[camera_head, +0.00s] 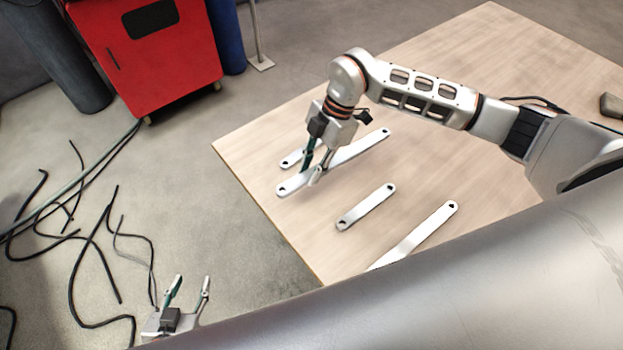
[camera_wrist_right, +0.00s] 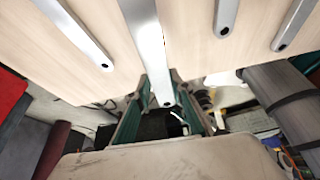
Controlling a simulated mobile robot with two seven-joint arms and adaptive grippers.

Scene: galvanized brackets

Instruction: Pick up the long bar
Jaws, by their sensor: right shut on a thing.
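A long galvanized bar (camera_head: 345,154) with a hole near each end lies lengthwise at the far left part of the table. My right gripper (camera_head: 314,176) is above it, pointing down, shut on the bar nearer its left end. In the right wrist view the long bar (camera_wrist_right: 145,45) runs between the two teal-sided fingers (camera_wrist_right: 157,98). I cannot tell whether the bar touches the table. My left gripper (camera_head: 188,288) is open and empty, off the table at the lower left.
The wooden table (camera_head: 270,130) also bears a bar (camera_head: 291,159) partly hidden behind the held one, a short bar (camera_head: 366,207), and another bar (camera_head: 418,235) cut off by my body. A red cabinet (camera_head: 150,70) and black cables (camera_head: 75,250) are on the floor left.

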